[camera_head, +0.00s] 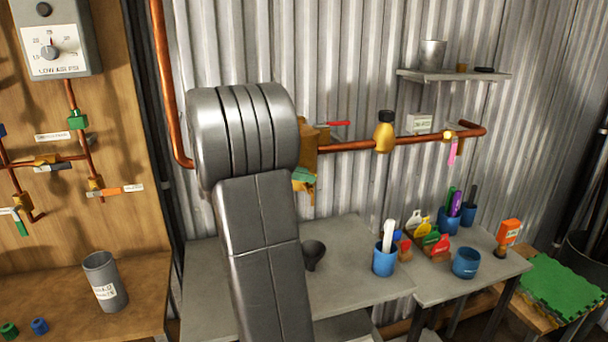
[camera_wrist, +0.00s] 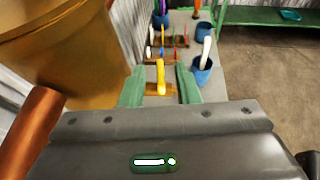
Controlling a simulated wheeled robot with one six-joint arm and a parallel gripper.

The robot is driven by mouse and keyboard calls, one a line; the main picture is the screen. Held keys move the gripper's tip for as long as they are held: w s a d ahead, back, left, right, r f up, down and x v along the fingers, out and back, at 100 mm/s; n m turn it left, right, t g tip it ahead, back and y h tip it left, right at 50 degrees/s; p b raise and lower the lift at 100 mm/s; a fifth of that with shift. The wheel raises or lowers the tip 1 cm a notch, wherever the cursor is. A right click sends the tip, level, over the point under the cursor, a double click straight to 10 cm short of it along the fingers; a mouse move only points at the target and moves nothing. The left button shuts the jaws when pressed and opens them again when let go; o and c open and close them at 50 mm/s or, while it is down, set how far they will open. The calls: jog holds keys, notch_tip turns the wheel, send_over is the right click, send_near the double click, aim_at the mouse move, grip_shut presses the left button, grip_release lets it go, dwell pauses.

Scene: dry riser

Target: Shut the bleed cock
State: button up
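In the wrist view a yellow lever (camera_wrist: 161,76) on a small brass body (camera_wrist: 159,90) shows between the green fingertips of my gripper (camera_wrist: 158,84). It looks like the bleed cock, but I see no label on it. My gripper is open, with a gap on both sides of the lever; I cannot tell whether either finger touches it. In the head view my gripper (camera_head: 304,178) shows as a bit of green beside brass below the large brass fitting (camera_head: 310,138). My arm hides most of the cock there.
The large brass fitting also fills the wrist view's upper left (camera_wrist: 65,50), close to my gripper, with a copper pipe (camera_wrist: 30,130). A red lever (camera_head: 338,123), gold bulb (camera_head: 384,132) and pink-handled cock (camera_head: 452,152) sit along the wall pipe. Blue cups (camera_head: 384,262) stand on the bench.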

jog(key=shift+w+d+f, duration=0.15)
jog(key=shift+d, duration=0.25)
jog(key=shift+c, duration=0.4)
grip_shut()
jog(key=shift+w+a+r+m+g+p, duration=0.1)
jog(key=shift+r+m+g+p, duration=0.25)
jog(key=shift+p, duration=0.55)
jog(key=shift+f+m+g+p, duration=0.3)
jog(key=shift+m+g+p, duration=0.15)
jog(key=shift+g, duration=0.1)
jog(key=shift+h, duration=0.3)
jog(key=shift+o, duration=0.4)
grip_release()
